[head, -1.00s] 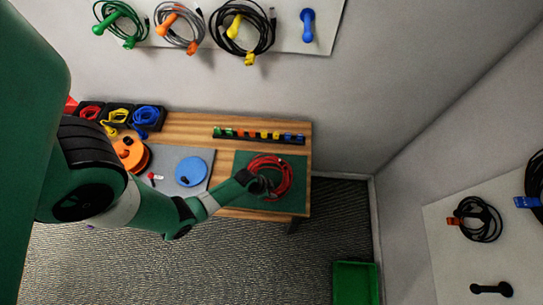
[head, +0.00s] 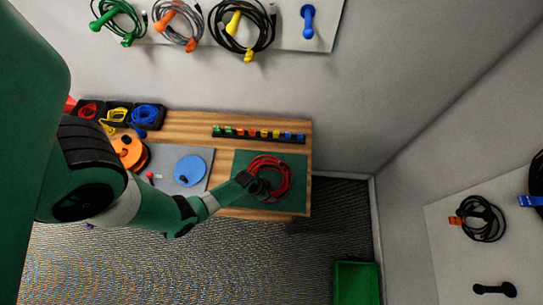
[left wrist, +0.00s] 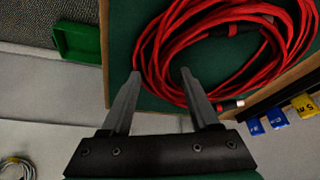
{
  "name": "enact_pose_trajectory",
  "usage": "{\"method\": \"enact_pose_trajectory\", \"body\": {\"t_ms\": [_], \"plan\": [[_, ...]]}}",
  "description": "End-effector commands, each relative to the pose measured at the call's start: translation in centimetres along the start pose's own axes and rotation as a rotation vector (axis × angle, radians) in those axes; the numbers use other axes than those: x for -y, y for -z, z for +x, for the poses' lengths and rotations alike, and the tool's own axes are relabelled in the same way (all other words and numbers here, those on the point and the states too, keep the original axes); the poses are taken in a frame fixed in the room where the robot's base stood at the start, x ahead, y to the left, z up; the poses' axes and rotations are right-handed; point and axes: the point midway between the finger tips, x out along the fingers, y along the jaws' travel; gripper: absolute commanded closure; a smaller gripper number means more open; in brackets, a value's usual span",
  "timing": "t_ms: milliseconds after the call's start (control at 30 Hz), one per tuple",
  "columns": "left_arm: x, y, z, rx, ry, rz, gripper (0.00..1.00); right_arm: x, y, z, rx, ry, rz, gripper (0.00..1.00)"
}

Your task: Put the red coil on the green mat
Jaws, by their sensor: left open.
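The red coil (head: 284,172) lies on the green mat (head: 296,203) at the right end of the wooden table in the head view. In the left wrist view the coil (left wrist: 215,20) fills the upper right, with its loops lying on the mat (left wrist: 122,40). My left gripper (head: 254,186) is at the coil's left side in the head view. In the left wrist view its two fingers (left wrist: 160,82) are spread apart near the coil's edge, with nothing held between them. My right gripper is in neither view.
A grey mat (head: 165,190) with a blue disc (head: 190,171) lies left of the green mat. A rack of coloured clips (head: 258,134) stands behind it. Black bins (head: 118,115) hold coiled cables at the back left. A green bin (head: 356,284) stands on the floor at right.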

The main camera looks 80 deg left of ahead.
Motion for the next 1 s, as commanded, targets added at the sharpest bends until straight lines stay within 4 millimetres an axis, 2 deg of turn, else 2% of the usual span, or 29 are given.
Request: {"method": "enact_pose_trajectory", "body": {"t_ms": [167,400,500,667,1000], "plan": [[0.0,0.2,-3.6,0.0,0.001,-0.001,0.39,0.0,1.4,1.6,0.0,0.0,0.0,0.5],[0.0,0.3,-9.9,0.0,0.001,-0.002,0.39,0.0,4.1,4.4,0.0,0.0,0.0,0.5],[0.0,0.2,-11.3,0.001,0.001,-0.002,0.39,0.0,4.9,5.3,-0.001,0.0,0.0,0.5],[0.0,0.1,-12.0,0.0,0.0,0.0,0.39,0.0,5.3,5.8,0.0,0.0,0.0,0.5],[0.0,0.0,-11.9,0.0,0.0,0.0,0.39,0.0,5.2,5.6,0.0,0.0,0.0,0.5]]}}
